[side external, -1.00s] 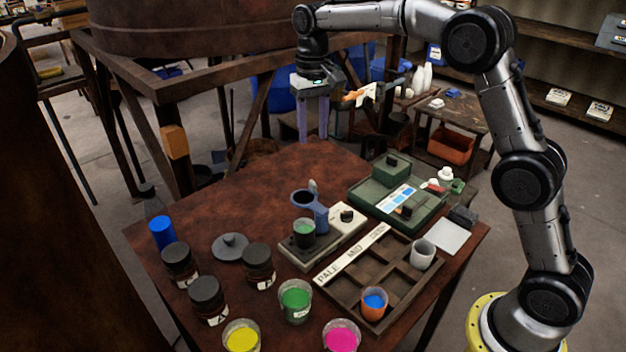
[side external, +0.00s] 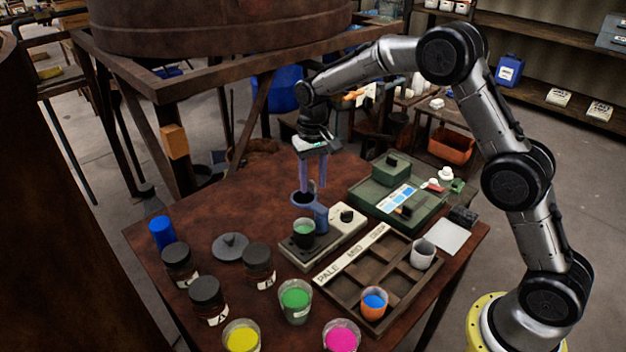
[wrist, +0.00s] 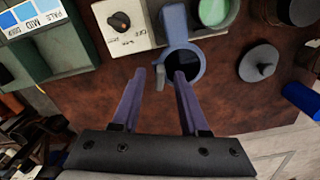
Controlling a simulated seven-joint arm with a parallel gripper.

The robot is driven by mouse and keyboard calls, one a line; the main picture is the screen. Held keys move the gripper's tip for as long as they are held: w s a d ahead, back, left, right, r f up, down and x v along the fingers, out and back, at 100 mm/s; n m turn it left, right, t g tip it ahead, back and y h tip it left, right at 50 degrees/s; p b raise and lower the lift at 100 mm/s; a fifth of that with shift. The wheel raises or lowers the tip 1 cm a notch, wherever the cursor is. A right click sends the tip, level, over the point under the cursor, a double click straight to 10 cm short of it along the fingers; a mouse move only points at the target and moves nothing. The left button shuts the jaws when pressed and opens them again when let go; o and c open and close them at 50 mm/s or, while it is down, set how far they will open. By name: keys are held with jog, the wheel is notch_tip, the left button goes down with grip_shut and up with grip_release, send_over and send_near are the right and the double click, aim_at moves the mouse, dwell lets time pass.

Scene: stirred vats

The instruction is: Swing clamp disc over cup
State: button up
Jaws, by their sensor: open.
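The blue clamp disc (side external: 302,199), a ring with a dark middle, sits on a blue arm behind the cup and off to one side of it. In the wrist view the ring (wrist: 192,51) has a small grey tab (wrist: 160,78) on its edge. The cup (side external: 304,236), with green contents, stands on the pale mixer base and also shows in the wrist view (wrist: 213,12). My gripper (side external: 314,187) is open, pointing down just above the clamp disc. In the wrist view the tab appears between my fingertips (wrist: 160,74); contact cannot be told.
The mixer base (side external: 338,228) has a black knob. A green case (side external: 365,195) and a compartment tray (side external: 345,292) lie to the right. Dark jars (side external: 206,296) and open paint cups (side external: 295,300) stand at the front. The table (side external: 250,195) behind the clamp is clear.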

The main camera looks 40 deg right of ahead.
grip_shut()
dwell(1.5)
